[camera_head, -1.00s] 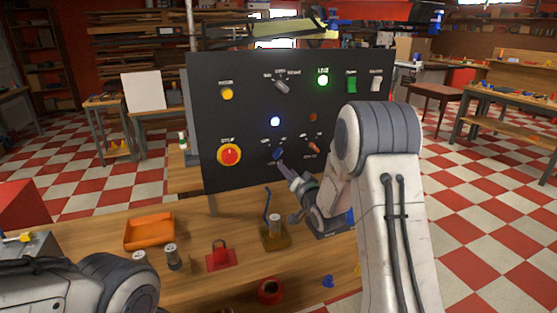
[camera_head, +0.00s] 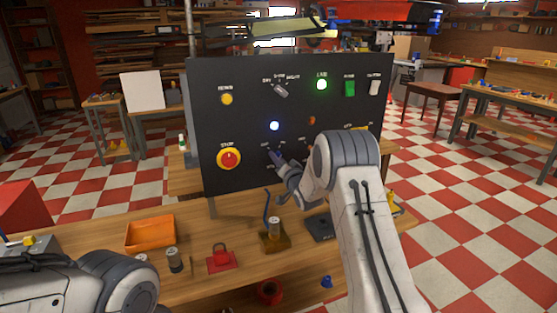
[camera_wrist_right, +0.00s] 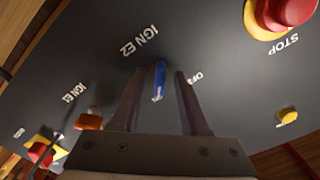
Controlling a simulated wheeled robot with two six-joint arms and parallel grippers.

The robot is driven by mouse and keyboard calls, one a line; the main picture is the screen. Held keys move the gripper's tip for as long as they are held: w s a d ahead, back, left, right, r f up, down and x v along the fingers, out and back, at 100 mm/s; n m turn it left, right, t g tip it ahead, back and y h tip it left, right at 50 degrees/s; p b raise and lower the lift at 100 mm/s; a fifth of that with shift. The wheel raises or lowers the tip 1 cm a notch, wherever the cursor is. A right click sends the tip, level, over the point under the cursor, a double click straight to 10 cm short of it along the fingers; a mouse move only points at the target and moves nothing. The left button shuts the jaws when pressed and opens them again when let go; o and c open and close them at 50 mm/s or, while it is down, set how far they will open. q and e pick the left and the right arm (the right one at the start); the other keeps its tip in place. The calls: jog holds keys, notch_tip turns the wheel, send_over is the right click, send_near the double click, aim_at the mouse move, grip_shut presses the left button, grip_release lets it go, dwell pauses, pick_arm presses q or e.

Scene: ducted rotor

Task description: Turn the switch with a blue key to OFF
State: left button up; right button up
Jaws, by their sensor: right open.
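The switch with the blue key (camera_wrist_right: 160,78) shows in the right wrist view, on the dark panel (camera_head: 240,115) below the lettering "IGN E2". The key stands along the line of my fingers. My right gripper (camera_wrist_right: 160,76) is open, with one finger on each side of the key; I cannot tell whether they touch it. A label that reads like "OFF" is partly hidden behind the right finger. In the head view my right gripper (camera_head: 277,157) reaches the lower middle of the panel and mostly hides the switch. My left gripper is out of view; only its arm shows.
An orange-red key (camera_wrist_right: 89,120) labelled "IGN E1" sits beside the blue one. A red stop button (camera_head: 229,159) is at the panel's lower left. An orange tray (camera_head: 150,233), a red padlock (camera_head: 221,257) and small parts lie on the wooden bench below.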

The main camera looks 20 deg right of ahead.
grip_shut()
jog(key=shift+n+b, duration=8)
jog(key=shift+b, duration=0.85)
